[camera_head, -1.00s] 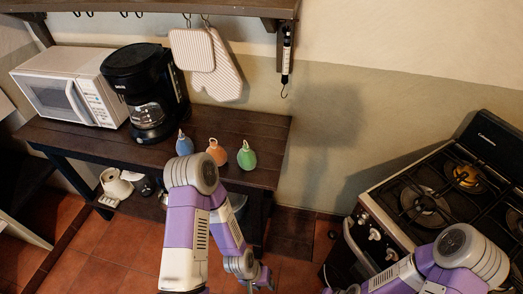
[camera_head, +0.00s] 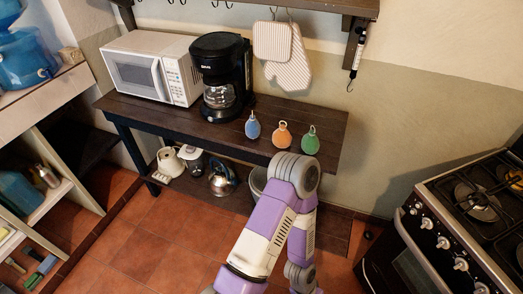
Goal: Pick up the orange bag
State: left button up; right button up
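The orange bag (camera_head: 282,134) is small and pear-shaped with a narrow top, and stands near the front edge of the dark wooden table. A similar blue one (camera_head: 253,126) stands to its left and a green one (camera_head: 310,140) to its right, each apart from it. My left arm rises from the bottom, with its bent elbow just below and in front of the table's edge. Its wrist runs off the bottom of the picture, so my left gripper is not seen. My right arm and gripper are out of view.
A black coffee maker (camera_head: 222,75) and a white microwave (camera_head: 152,66) stand on the table (camera_head: 190,122). A kettle (camera_head: 221,179) sits on the lower shelf. A stove (camera_head: 440,225) is at the right. Oven mitts (camera_head: 288,55) hang above. Tiled floor is free at the left.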

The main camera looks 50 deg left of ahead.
aim_at(282, 138)
jog(key=z, duration=0.05)
jog(key=k, duration=0.3)
jog(key=u, duration=1)
